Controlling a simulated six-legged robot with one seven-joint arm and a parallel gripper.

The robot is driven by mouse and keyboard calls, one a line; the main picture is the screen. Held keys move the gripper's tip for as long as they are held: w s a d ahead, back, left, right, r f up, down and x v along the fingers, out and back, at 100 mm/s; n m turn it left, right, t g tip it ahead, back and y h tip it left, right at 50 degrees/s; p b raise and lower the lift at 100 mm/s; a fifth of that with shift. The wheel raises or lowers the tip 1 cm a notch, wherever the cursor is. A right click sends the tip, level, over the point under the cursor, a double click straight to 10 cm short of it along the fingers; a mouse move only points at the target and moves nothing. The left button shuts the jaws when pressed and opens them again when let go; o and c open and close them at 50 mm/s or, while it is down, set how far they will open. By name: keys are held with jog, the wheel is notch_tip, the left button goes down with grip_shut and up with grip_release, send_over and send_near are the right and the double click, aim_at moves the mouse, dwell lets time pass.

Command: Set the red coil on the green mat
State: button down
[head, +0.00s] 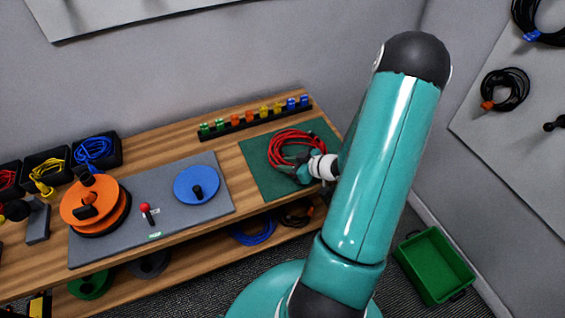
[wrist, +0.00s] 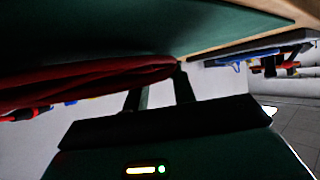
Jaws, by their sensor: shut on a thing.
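The red coil (head: 290,147) is over the green mat (head: 262,183) at the right end of the workbench. My gripper (head: 300,168) reaches in from the right and is shut on the coil's near side. In the wrist view the coil (wrist: 85,84) lies close along the mat (wrist: 130,25), and the gripper fingers (wrist: 170,88) meet its end. The picture there is dark, and I cannot tell whether the whole coil touches the mat. My gripper hides part of the coil's right side in the head view.
A rack of coloured clips (head: 255,116) stands behind the mat. Left of it is a grey panel (head: 150,240) with an orange reel (head: 90,208) and a blue disc (head: 197,185). Cable bins (head: 48,165) stand far left. A green crate (head: 432,262) is on the floor at right.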

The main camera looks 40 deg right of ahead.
jog(key=shift+w+f, duration=0.1)
jog(key=shift+f, duration=0.15)
jog(key=c, duration=1.1)
grip_release()
jog(key=shift+d, duration=0.1)
jog(key=shift+s, duration=0.2)
jog(key=v, duration=1.1)
jog(key=shift+s+d+r, duration=0.15)
jog(key=shift+s+r, duration=0.1)
jog(key=shift+s, duration=0.05)
